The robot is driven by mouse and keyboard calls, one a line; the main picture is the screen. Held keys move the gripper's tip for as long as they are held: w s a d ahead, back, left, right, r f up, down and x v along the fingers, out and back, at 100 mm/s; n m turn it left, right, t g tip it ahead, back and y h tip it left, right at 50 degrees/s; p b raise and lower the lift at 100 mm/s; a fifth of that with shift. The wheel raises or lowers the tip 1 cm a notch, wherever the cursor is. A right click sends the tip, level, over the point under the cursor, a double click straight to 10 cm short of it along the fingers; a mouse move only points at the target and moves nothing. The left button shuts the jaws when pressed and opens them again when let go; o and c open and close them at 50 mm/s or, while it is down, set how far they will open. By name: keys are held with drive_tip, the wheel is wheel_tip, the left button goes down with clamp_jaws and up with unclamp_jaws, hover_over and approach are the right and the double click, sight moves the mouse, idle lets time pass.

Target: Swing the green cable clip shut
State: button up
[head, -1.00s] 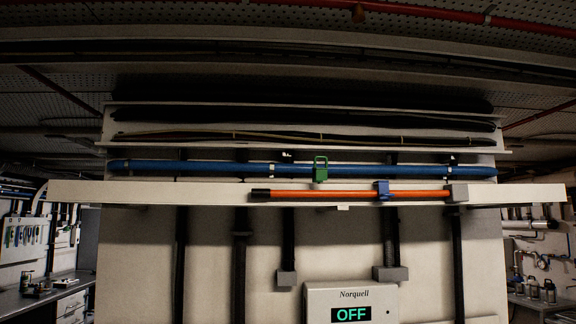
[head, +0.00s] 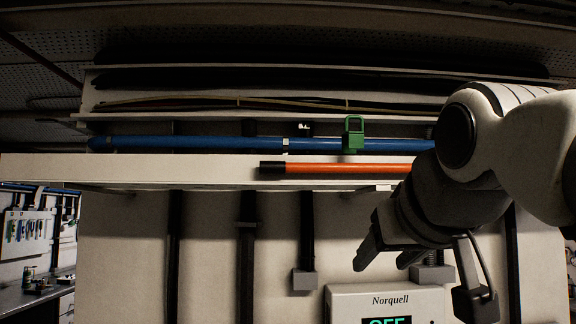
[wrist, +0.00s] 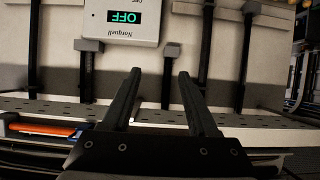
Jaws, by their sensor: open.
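The green cable clip (head: 353,135) sits on the blue cable (head: 220,143) in the head view. Its loop-shaped upper part stands up above the cable, so the clip looks open. My gripper (head: 383,263) is open and empty, below and slightly right of the clip, in front of the panel under the ledge. In the wrist view, my gripper's two fingers (wrist: 160,75) are spread with nothing between them. A small green patch shows at that view's left edge; I cannot tell whether it is the clip.
An orange rod (head: 335,168) with a black end lies along the white ledge (head: 180,168), just below the clip. My arm covers its right part. Vertical dark cables run down the panel. A Norquell box (head: 388,300) with a display stands below my gripper. The space left of my gripper is free.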

wheel_tip(320, 180, up, 8)
drive_tip(key=r+t, duration=0.1)
drive_tip(key=t, duration=0.1)
drive_tip(key=t+b, duration=0.1)
drive_tip(key=t, duration=0.2)
approach(355, 118)
drive_tip(key=w+p, duration=0.3)
drive_tip(key=w, duration=1)
drive_tip(key=shift+w, duration=0.2)
drive_tip(key=shift+c, duration=0.3)
clamp_jaws()
drive_tip(key=shift+d, duration=0.1)
